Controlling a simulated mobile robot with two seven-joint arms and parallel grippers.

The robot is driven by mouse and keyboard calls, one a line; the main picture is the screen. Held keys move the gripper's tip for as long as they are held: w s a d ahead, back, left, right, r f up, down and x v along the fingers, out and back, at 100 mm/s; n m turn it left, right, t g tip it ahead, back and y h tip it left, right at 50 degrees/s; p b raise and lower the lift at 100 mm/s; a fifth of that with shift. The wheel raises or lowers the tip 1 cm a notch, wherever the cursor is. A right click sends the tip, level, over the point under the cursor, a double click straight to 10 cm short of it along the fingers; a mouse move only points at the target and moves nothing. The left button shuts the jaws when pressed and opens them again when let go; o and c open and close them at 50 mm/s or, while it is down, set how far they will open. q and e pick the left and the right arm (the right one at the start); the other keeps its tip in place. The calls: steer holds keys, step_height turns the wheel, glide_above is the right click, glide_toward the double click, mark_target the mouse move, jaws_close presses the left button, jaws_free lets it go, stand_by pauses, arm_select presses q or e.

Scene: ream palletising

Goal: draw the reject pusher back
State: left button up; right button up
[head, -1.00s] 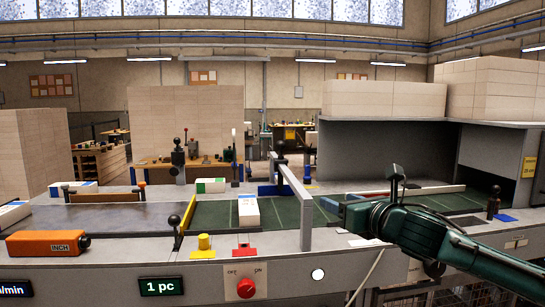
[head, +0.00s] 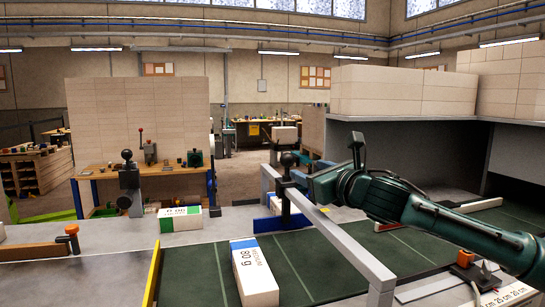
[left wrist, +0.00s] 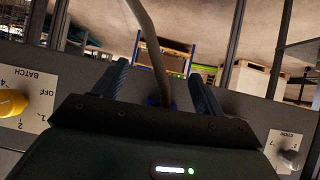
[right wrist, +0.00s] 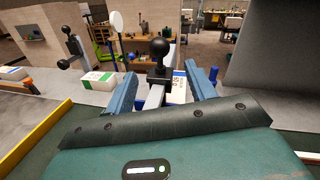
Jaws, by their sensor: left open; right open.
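The reject pusher has a blue plate (head: 280,223) and an upright dark post with a black ball knob (head: 288,159). It stands at the far side of the green belt. In the right wrist view the knob (right wrist: 160,47) shows beyond and between the fingertips. My right gripper (right wrist: 161,74) is open and empty. In the head view its dark green arm comes in from the right and its end is just right of the knob; the exact gap is hard to judge. My left gripper (left wrist: 157,75) is open and shows only in the left wrist view.
A white ream (head: 254,272) lies on the green belt (head: 330,258). Another ream (head: 181,219) lies behind the belt. A grey rail (head: 335,238) crosses the belt beside the pusher. A yellow bar (head: 152,277) stands at left. A grey rod (left wrist: 152,50) passes between my left fingers.

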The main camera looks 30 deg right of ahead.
mark_target(291, 161)
steer(key=w+p, duration=0.1)
steer(key=w, duration=0.4)
steer(key=w+p, duration=0.2)
steer(key=w, duration=0.4)
steer(key=shift+w+d+r, duration=0.15)
steer(key=shift+d+r, duration=0.05)
arm_select(q)
steer(key=shift+s+a+r+g+y+p, duration=0.3)
steer(key=shift+s+a+g+p, duration=0.1)
steer(key=shift+s, duration=0.25)
arm_select(e)
steer(key=shift+w+f, duration=0.15)
steer(key=shift+w, duration=0.5)
arm_select(q)
steer(key=shift+s, duration=0.15)
arm_select(e)
jaws_close()
